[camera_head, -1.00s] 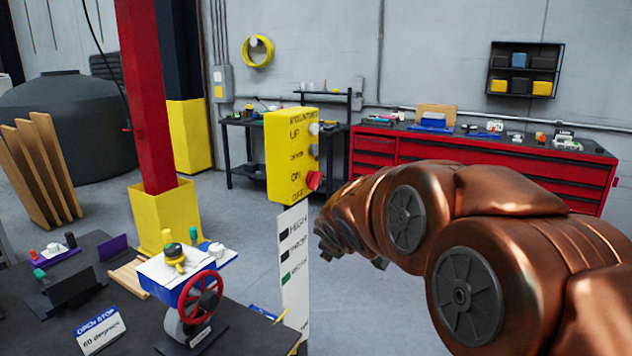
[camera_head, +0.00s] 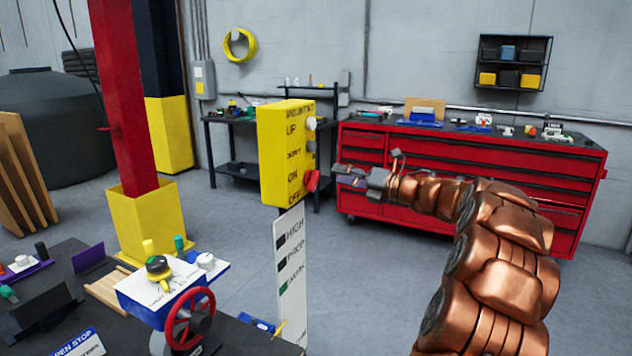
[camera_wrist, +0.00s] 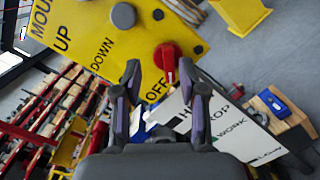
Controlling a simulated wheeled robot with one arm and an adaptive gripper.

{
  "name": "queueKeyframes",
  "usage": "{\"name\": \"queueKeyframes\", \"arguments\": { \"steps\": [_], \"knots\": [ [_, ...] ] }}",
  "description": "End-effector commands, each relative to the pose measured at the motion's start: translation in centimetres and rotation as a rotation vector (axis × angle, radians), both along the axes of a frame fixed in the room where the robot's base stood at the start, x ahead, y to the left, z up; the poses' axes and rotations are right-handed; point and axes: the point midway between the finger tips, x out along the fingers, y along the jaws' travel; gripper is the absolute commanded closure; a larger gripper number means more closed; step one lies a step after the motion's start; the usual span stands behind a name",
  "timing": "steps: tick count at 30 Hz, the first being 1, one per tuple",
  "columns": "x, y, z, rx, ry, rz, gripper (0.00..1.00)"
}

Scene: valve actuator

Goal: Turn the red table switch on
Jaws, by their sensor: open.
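The red switch (camera_head: 312,181) sticks out from the lower right side of a yellow control box (camera_head: 284,155) marked UP, ON and OFF. In the wrist view the red switch (camera_wrist: 168,60) is a knob on the yellow panel (camera_wrist: 120,35), by the OFF label and below a grey button (camera_wrist: 123,15). My gripper (camera_head: 342,175) is just right of the switch in the head view. In the wrist view my gripper (camera_wrist: 166,85) is open and empty, its fingers either side of the switch's line of sight. I cannot tell whether they touch it.
A white HIGH/DROP sign (camera_head: 291,275) stands under the yellow box. A table (camera_head: 235,338) with a red handwheel (camera_head: 190,318) is at lower left. A red tool cabinet (camera_head: 480,170) stands behind my arm. Grey floor is open between them.

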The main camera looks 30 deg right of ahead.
Motion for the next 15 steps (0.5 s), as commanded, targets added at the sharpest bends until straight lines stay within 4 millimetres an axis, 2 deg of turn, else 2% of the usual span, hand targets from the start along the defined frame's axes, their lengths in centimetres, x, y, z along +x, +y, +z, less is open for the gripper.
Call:
{"name": "queueKeyframes", "arguments": {
  "steps": [1, 3, 7, 11, 15],
  "knots": [
    [-0.8, -0.5, -1.0, -0.024, -0.001, 0.024, 0.58],
    [-1.6, -0.4, -1.8, -0.052, -0.005, 0.063, 0.58],
    [-2.2, -0.2, -2.5, -0.077, -0.008, 0.096, 0.58],
    [-1.4, 0.5, -2.5, -0.079, -0.009, 0.105, 0.58],
    [0.3, 1.7, -2.4, -0.077, -0.009, 0.108, 0.58]
  ]
}}
